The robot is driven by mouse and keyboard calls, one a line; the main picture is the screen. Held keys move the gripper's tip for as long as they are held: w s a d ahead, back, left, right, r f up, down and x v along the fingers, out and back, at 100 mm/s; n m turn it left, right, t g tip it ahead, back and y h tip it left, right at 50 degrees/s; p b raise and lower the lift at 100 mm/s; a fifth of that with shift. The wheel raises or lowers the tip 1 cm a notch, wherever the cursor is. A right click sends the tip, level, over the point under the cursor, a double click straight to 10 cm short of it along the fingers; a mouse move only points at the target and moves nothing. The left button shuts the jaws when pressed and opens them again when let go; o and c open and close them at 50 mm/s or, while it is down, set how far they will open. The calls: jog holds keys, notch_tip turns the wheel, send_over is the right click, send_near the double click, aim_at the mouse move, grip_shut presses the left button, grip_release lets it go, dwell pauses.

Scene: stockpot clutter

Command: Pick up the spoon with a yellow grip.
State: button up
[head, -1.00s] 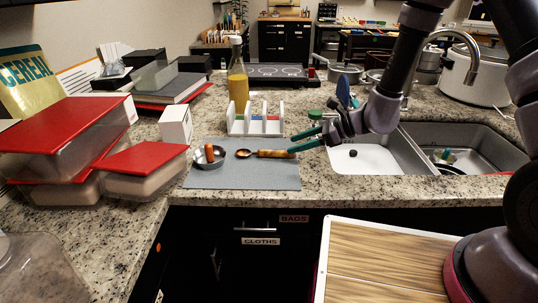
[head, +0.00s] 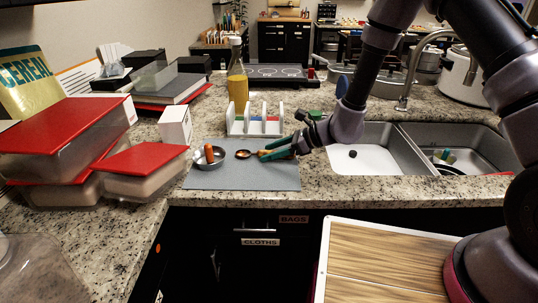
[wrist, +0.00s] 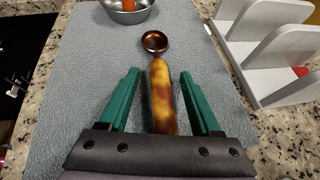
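The spoon (wrist: 160,92) has a mottled yellow-brown grip and a dark coppery bowl. It lies on the grey-blue mat (head: 240,179), and its bowl (head: 243,154) shows in the head view while my gripper partly covers the grip. My gripper (wrist: 158,75) is open, with green fingers on either side of the grip in the wrist view. A gap shows between each finger and the grip. In the head view my gripper (head: 262,154) comes in from the right, low over the mat.
A metal bowl (head: 211,164) holding an orange-brown item stands left of the spoon. A white rack (head: 255,128) stands close behind it. A bottle of yellow liquid (head: 237,80) is farther back. Red-lidded containers (head: 145,157) are at left; a sink (head: 368,160) is at right.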

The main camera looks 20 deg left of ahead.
grip_shut()
jog(key=shift+r, duration=0.1)
